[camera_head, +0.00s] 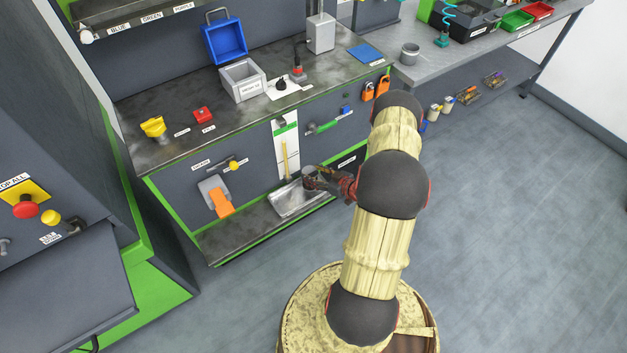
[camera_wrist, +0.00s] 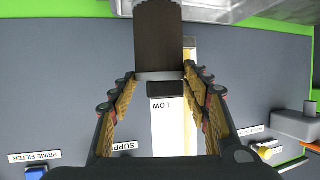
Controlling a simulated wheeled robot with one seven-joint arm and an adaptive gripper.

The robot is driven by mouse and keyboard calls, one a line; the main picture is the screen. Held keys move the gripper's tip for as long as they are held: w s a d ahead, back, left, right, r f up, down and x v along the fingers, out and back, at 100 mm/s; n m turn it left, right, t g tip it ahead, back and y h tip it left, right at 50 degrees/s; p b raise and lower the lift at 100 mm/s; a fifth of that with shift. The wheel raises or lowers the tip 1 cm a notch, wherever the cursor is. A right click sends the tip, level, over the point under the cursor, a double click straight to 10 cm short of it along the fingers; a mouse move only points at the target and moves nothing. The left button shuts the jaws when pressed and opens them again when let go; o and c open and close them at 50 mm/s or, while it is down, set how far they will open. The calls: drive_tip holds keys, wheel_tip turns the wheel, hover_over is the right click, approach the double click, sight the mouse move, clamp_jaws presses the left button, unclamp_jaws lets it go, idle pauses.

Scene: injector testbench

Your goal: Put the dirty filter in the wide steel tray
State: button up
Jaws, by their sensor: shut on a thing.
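The dirty filter (camera_wrist: 158,35) is a dark brown cylinder with a pale band and a black end, held between my fingers in the wrist view. My gripper (camera_wrist: 159,78) is shut on it near the banded end. In the head view my gripper (camera_head: 318,180) is at the upper right part of the wide steel tray (camera_head: 289,207), seemingly above it; the gap is unclear. The tray is a shallow metal pan on the low green-edged shelf, and its bright rim (camera_wrist: 230,13) shows at the top of the wrist view. My gripper hides part of the tray.
The grey bench front (camera_head: 250,155) stands right behind the tray, with a white level gauge (camera_head: 285,140), an orange-handled lever (camera_head: 220,200), a yellow valve (camera_head: 235,164) and a green handle (camera_head: 322,127). The low shelf (camera_head: 238,236) left of the tray is clear.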

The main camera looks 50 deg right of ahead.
drive_tip(key=shift+w+d+f+b, duration=0.15)
drive_tip(key=shift+f+b, duration=0.3)
drive_tip(key=shift+f, duration=0.5)
drive_tip(key=shift+w+f+b, duration=0.15)
drive_tip(key=shift+f+b, duration=0.3)
drive_tip(key=shift+f, duration=0.45)
drive_tip(key=shift+f, duration=0.2)
drive_tip(key=o, duration=1.7)
drive_tip(key=shift+c, duration=0.2)
drive_tip(key=shift+r, duration=0.1)
drive_tip(key=shift+s+r, duration=0.15)
drive_tip(key=p+v, duration=0.3)
drive_tip(key=v, duration=0.8)
drive_tip(key=shift+s, duration=0.35)
